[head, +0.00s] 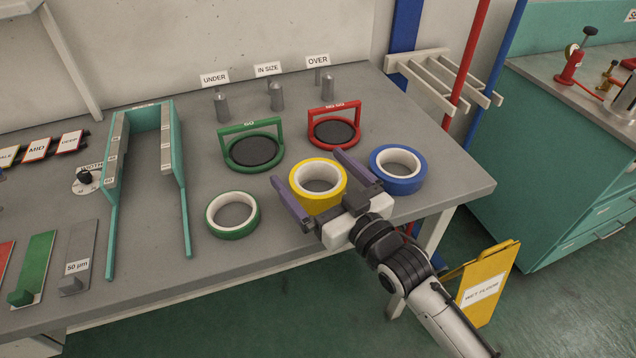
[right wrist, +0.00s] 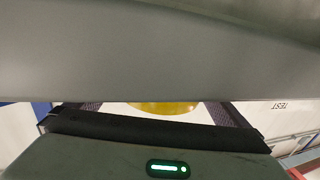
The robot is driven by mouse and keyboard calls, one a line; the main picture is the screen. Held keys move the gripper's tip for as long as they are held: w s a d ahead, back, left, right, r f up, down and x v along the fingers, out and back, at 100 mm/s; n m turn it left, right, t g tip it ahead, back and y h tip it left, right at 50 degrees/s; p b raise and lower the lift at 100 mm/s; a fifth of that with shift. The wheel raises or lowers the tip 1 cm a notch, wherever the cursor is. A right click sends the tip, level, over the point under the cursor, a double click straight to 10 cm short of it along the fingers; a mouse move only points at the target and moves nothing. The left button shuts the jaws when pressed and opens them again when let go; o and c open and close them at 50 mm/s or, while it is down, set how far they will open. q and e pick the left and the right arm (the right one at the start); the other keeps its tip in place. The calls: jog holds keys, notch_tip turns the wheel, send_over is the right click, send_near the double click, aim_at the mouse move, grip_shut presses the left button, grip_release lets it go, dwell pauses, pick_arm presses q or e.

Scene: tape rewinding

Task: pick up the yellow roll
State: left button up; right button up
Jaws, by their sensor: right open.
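The yellow roll (head: 298,174) is a tape ring with a white core, lying flat on the grey table between the green roll and the blue roll. My right gripper (head: 314,170) is open, with its two purple fingers spread on either side of the yellow roll in the head view. Whether the fingers are at the roll's height or above it I cannot tell. In the right wrist view a strip of the yellow roll (right wrist: 165,107) shows between the fingers; a grey surface hides most of it. My left gripper is not in view.
A green roll (head: 213,228) lies to the left and a blue roll (head: 413,183) close to the right. Behind stand a green ring gauge (head: 225,146) and a red ring gauge (head: 311,120). A teal width frame (head: 184,205) stands further left. Bare table (head: 455,175) lies at the right.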

jog(key=x, duration=0.2)
jog(key=shift+w+a, duration=0.15)
jog(key=shift+w, duration=0.1)
jog(key=c, duration=1.2)
